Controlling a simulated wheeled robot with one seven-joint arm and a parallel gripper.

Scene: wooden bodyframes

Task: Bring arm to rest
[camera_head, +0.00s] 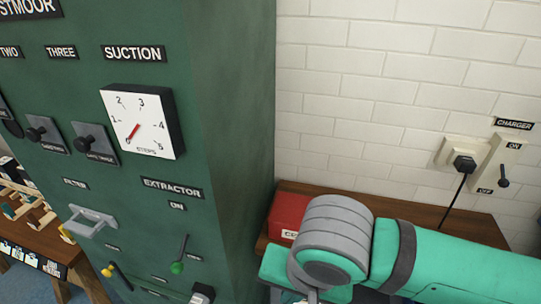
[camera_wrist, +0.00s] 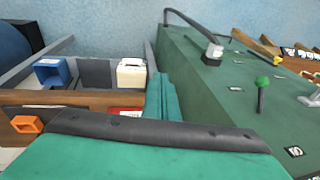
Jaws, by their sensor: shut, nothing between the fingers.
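My arm, teal with a grey joint and dark band, reaches in from the right of the head view, low over a wooden bench (camera_head: 450,222). The gripper end is not clearly visible there. In the wrist view my gripper (camera_wrist: 162,84) shows as two narrow teal fingers side by side, shut and empty, beyond a broad teal housing with a black edge. The fingers point between the green cabinet's side and an open container area, and I see nothing held. Whether they touch the cabinet cannot be told.
A tall green cabinet (camera_head: 238,110) with gauge (camera_head: 142,122), knobs and green-knobbed lever (camera_head: 178,267) stands left of my arm. A red box (camera_head: 286,217) is close to the arm's joint. A charger plug (camera_head: 464,163) and switch (camera_head: 504,182) are on the wall. A blue bin (camera_wrist: 52,71) stands left.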

